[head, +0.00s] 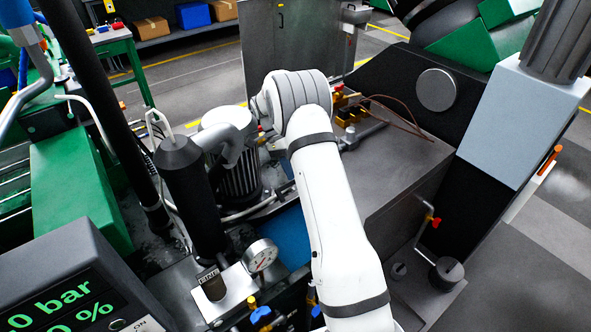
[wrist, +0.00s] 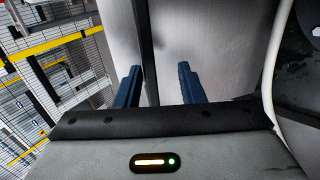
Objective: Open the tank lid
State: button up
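My gripper (wrist: 160,68) shows in the wrist view as two blue fingers standing apart with nothing held between them. A plain grey surface (wrist: 215,45) lies beyond the fingertips, with a dark upright bar (wrist: 145,40) near the left finger. I cannot tell whether the fingers touch either of these. In the head view my white arm crosses the middle and bends left, and I cannot make out the fingers there. No tank lid is clearly identifiable. A dark round cap (head: 447,272) sits on a grey block at the lower right, and I cannot tell whether it is the lid.
A pressure gauge (head: 261,255) and a dark upright cylinder (head: 192,200) stand left of my arm. A grey box top (head: 405,165) lies to its right. A grey upright panel (head: 295,45) stands behind. A white hose (wrist: 275,75) runs right of the fingers.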

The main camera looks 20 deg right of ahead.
notch_tip(320, 180, up, 10)
jog(key=b, duration=0.2)
dwell(0.4)
